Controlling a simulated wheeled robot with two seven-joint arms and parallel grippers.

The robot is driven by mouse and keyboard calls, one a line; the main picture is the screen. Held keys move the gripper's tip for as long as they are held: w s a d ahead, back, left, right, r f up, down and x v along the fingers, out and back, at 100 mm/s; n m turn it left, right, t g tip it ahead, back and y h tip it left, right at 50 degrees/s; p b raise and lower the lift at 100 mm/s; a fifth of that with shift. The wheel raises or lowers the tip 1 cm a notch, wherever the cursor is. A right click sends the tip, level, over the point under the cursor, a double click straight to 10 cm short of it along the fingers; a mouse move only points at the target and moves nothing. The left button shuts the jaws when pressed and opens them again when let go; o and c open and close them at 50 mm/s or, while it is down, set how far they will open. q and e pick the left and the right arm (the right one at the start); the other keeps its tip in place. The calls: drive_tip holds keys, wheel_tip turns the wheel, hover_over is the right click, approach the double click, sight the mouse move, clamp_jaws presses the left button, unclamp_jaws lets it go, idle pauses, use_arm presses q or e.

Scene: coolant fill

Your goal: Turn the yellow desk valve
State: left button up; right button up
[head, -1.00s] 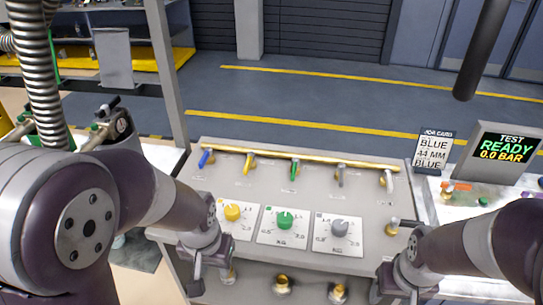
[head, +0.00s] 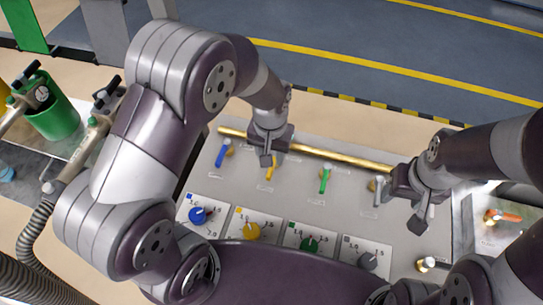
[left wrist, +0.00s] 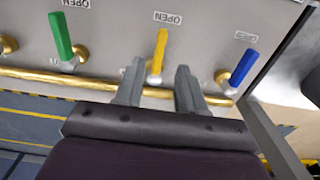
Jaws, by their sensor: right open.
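The yellow desk valve (head: 269,172) is a yellow lever on a brass fitting along the brass pipe, between the blue valve (head: 221,154) and the green valve (head: 325,181). In the left wrist view the yellow lever (left wrist: 159,48) stands just beyond and between the fingertips. My left gripper (left wrist: 155,78) is open, its two grey fingers apart on either side of the lever's base; I cannot tell if they touch it. In the head view this gripper partly hides the valve's fitting. My right gripper (head: 424,222) is open and empty over the right of the panel, near the grey valve (head: 378,191).
Blue, yellow (head: 252,232), green and grey dial knobs sit nearer me on the panel. The brass pipe (head: 345,158) runs along the far edge. A green cylinder (head: 55,115) stands at left. A side tray (head: 500,220) is at right.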

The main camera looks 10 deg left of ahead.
use_arm(q)
drive_tip(key=f, duration=0.3)
drive_tip(key=w+f, duration=0.1)
drive_tip(key=f, duration=0.1)
drive_tip(key=shift+d, duration=0.15)
drive_tip(key=shift+s+f, duration=0.1)
drive_tip(key=shift+f, duration=0.1)
drive_tip(key=shift+s, duration=0.2)
use_arm(e)
drive_tip(key=shift+w+r, duration=0.2)
drive_tip(key=shift+r, duration=0.1)
use_arm(q)
drive_tip(key=shift+w, duration=0.1)
clamp_jaws()
use_arm(e)
drive_tip(key=shift+w, duration=0.1)
